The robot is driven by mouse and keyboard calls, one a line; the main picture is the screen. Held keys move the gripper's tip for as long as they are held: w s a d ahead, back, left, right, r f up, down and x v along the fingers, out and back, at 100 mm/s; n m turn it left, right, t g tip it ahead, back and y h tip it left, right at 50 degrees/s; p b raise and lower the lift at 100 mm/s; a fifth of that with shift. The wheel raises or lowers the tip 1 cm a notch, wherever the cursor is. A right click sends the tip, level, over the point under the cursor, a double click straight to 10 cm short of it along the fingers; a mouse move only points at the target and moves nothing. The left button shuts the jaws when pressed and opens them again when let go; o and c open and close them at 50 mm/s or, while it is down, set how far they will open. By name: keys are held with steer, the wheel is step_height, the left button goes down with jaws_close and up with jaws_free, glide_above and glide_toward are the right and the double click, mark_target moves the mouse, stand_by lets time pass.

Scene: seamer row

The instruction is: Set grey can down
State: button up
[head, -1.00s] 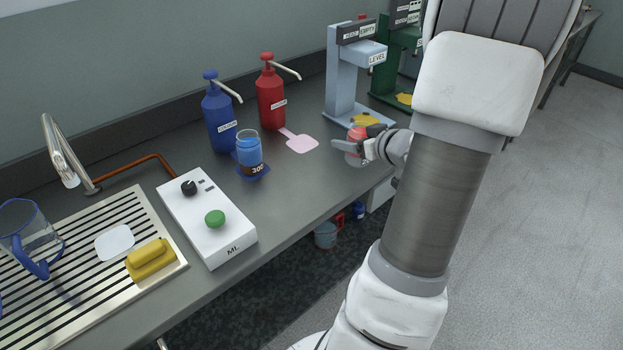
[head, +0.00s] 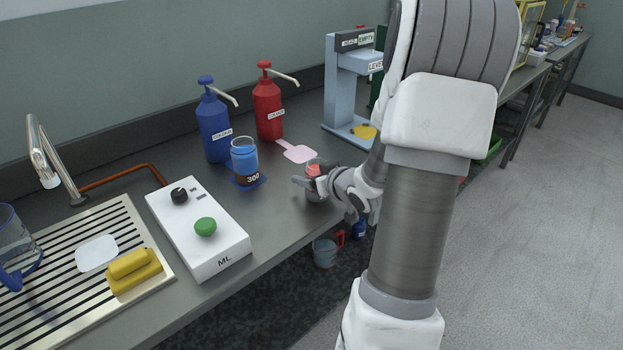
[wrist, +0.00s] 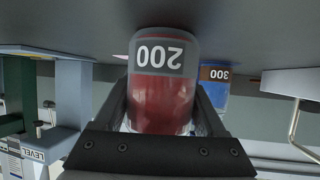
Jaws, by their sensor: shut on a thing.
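The grey can (head: 313,194) is a see-through jar with red contents and a grey band marked 200. It stands out large in the wrist view (wrist: 162,95), where the picture is upside down. My gripper (head: 311,182) is shut around its sides, one finger on each side. The can is over the front part of the grey counter (head: 270,222), to the right of the blue jar. It looks about upright and low. I cannot tell whether its base touches the counter.
A blue jar marked 300 (head: 246,163) stands on a blue mat. A pink paddle-shaped mat (head: 299,154) lies bare behind the can. Blue (head: 214,128) and red (head: 268,106) pump bottles stand at the back. A white ML box (head: 222,245) is left; a grey-blue LEVEL stand (head: 339,90) is behind.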

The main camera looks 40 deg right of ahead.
steer(key=shift+f, duration=0.15)
steer(key=o, duration=1.6)
steer(key=shift+c, duration=0.2)
steer(key=shift+r, duration=0.35)
steer(key=p+v, duration=0.4)
steer(key=v, duration=0.6)
steer(key=shift+s+r, duration=0.2)
steer(key=shift+s, duration=0.15)
steer(key=shift+s+r, duration=0.15)
steer(key=shift+s, duration=0.4)
